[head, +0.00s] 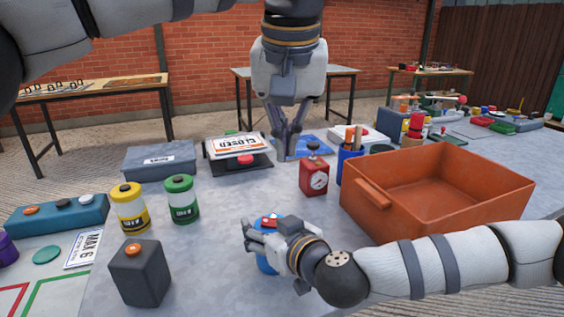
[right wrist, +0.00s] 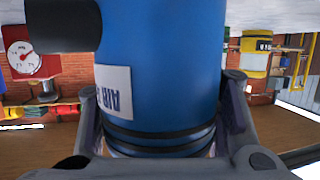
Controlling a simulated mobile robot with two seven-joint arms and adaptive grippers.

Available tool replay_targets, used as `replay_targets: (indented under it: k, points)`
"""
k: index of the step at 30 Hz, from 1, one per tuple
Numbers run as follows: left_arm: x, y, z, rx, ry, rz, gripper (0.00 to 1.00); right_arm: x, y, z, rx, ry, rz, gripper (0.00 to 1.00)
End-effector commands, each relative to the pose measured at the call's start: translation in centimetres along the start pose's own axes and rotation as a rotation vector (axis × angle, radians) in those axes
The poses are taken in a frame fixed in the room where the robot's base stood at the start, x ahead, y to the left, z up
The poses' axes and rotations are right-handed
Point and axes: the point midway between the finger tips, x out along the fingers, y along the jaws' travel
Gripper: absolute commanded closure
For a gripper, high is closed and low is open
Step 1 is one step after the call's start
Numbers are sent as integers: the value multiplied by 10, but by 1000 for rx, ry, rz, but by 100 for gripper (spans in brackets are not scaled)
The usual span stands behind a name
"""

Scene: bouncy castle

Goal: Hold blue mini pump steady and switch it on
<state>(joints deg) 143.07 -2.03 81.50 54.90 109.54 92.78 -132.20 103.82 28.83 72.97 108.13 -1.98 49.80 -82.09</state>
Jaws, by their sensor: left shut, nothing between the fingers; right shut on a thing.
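The blue mini pump (head: 266,265) stands on the grey table near the front middle. A small red part (head: 268,222) shows on its top; most of the pump is hidden behind my right gripper in the head view. My right gripper (head: 258,240) is shut on the pump's body, coming from the right. In the right wrist view the blue body (right wrist: 165,45) fills the middle between the two fingers, with a white label upside down. My left gripper (head: 287,153) points down, shut and empty, above and behind the pump, apart from it.
A red pump-like block with a dial (head: 314,176) and an orange bin (head: 440,190) stand right of the pump. Yellow (head: 129,212) and green (head: 182,203) canisters and a dark box with an orange button (head: 139,275) stand left.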

Motion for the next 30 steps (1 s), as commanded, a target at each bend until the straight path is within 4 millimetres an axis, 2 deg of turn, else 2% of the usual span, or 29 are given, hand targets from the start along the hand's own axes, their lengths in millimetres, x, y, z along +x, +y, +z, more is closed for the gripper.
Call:
replay_targets:
  k: [13, 14, 18, 30]
  points:
    - [-6, 1, 0, 0, 0, 0, 100, 0, 0, -1, -1, 3, 0, 96]
    - [-6, 1, 0, 0, 0, 0, 100, 0, 0, -1, -1, 3, 0, 50]
    - [-6, 1, 0, 0, 0, 0, 100, 0, 0, -1, 0, 2, 0, 21]
    - [-5, 1, 0, 0, 0, 1, 100, 0, 0, 0, 0, 0, 0, 21]
